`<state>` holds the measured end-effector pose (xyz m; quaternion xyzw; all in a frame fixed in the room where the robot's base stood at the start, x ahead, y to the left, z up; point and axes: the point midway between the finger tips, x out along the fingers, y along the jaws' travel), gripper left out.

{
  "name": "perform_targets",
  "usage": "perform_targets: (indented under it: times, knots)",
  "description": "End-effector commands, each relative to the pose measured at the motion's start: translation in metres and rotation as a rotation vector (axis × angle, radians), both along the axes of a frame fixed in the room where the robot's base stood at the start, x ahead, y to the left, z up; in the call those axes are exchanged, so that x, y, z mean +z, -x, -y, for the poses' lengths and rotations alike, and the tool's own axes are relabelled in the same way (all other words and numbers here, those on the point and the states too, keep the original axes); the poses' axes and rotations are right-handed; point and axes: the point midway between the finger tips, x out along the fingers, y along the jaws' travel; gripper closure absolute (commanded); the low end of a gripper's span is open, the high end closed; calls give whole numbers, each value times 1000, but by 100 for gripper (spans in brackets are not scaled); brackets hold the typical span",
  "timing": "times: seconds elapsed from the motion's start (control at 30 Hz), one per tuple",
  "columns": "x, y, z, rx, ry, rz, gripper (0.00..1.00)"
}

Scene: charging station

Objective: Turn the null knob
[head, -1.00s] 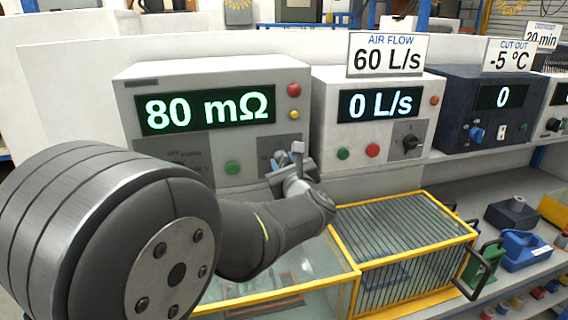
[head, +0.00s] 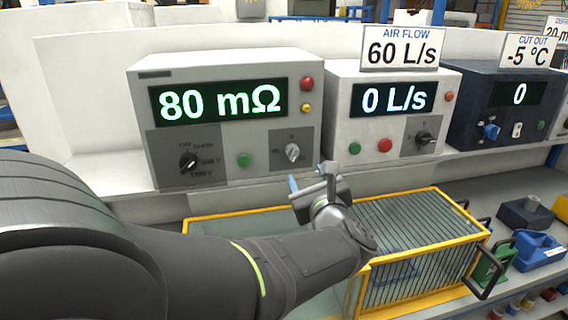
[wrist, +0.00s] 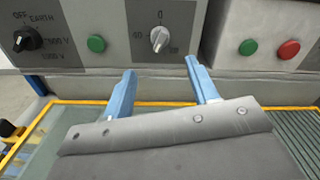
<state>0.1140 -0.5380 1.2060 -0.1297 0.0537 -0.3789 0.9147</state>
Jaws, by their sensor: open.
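The grey null knob (head: 292,152) is on the lower right of the meter reading 80 mΩ (head: 220,103). In the wrist view the knob (wrist: 159,39) has a scale around it with a 0 at the top, and its pointer tilts a little right of upright. My gripper (head: 310,177) is below and in front of the knob, apart from it. In the wrist view its two blue fingers (wrist: 160,70) are spread and empty, with the knob just beyond and between their tips. No name on the knob is readable.
On the same panel are a black selector knob (head: 188,163) and a green button (head: 243,160). The air flow unit (head: 380,135) stands close on the right. A yellow-framed cage (head: 425,250) lies below my gripper. The space before the panel is open.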

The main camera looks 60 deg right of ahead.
Motion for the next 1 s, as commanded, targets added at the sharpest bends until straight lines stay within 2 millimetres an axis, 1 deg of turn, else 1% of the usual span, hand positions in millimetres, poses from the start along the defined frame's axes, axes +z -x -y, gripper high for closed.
perform_targets:
  times: [0.03,0.1,0.2,0.33,0.5,1.0]
  knots:
    - [0,10,-9,-5,0,0,46]
    - [0,20,-19,-4,0,0,46]
    - [0,32,-31,-4,-1,1,46]
    - [0,42,-41,-3,1,1,46]
    - [0,47,-47,0,-1,1,46]
    - [0,47,-47,0,-1,1,46]
